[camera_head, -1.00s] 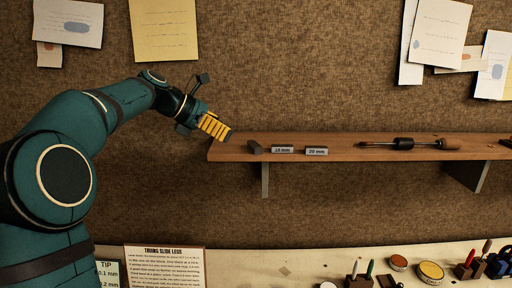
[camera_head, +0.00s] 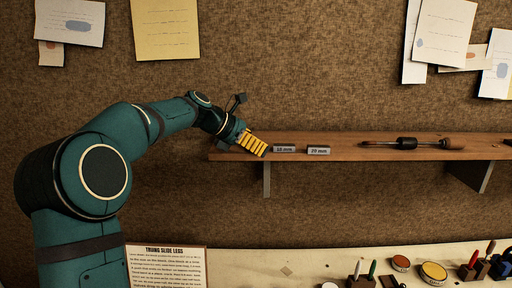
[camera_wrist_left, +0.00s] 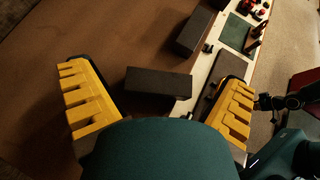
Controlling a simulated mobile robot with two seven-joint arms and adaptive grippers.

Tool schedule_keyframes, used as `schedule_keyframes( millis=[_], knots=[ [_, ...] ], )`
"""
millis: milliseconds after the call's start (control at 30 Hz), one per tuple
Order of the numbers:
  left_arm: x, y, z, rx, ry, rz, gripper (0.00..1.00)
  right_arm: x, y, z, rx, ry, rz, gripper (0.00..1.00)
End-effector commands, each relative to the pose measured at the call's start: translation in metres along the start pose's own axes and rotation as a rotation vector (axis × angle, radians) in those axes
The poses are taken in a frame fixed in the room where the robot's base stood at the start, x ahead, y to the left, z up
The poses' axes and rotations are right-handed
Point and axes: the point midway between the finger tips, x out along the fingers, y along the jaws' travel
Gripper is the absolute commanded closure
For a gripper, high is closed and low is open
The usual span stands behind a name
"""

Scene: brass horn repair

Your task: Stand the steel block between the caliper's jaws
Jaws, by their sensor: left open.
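My left gripper (camera_head: 254,145) is at the left end of the wall shelf, its yellow fingers pointing down and to the right. In the left wrist view, the fingers are wide apart, with a dark grey steel block (camera_wrist_left: 158,84) lying in the gap, apparently touching neither finger. In the head view, the gripper hides this block. Two more blocks, one with a hard-to-read mm label (camera_head: 284,149) and one labelled 20 mm (camera_head: 318,151), lie to its right. One neighbouring block (camera_wrist_left: 193,33) also shows in the wrist view. I cannot make out the caliper.
The wooden shelf (camera_head: 345,140) holds a dark-handled tool (camera_head: 404,143) further right. Below is a pale bench (camera_head: 240,262) with an instruction sheet (camera_head: 166,267), round tins (camera_head: 433,272) and upright tools. Papers hang on the wall behind.

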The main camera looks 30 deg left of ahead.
Motion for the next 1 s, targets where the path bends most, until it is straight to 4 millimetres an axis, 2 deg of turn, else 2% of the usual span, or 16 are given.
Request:
schedule_keyframes(
  millis=[67,100,167,300,333,733,867,1000],
  knots=[
    [0.000,0.000,0.000,0.000,0.000,0.000,0.00,0.000,0.000,0.000,0.000,0.000,0.000,0.77],
    [0.000,0.000,0.000,0.000,0.000,0.000,0.04,0.000,0.000,0.000,0.000,0.000,0.000,0.77],
    [0.000,0.000,0.000,0.000,0.000,0.000,0.25,0.000,0.000,0.000,0.000,0.000,0.000,0.77],
    [0.000,0.000,0.000,0.000,0.000,0.000,0.74,0.000,0.000,0.000,0.000,0.000,0.000,0.77],
    [0.000,0.000,0.000,0.000,0.000,0.000,0.81,0.000,0.000,0.000,0.000,0.000,0.000,0.77],
    [-0.004,0.000,0.005,0.002,-0.002,0.001,0.81,-0.001,-0.001,0.000,0.000,0.000,0.000,0.77],
    [-0.013,0.000,0.020,0.004,-0.002,0.001,0.81,-0.005,-0.002,-0.001,-0.001,-0.001,0.000,0.77],
    [-0.029,0.000,0.044,0.004,-0.003,0.001,0.81,-0.010,-0.004,-0.002,-0.002,-0.001,-0.001,0.77]
  ],
)
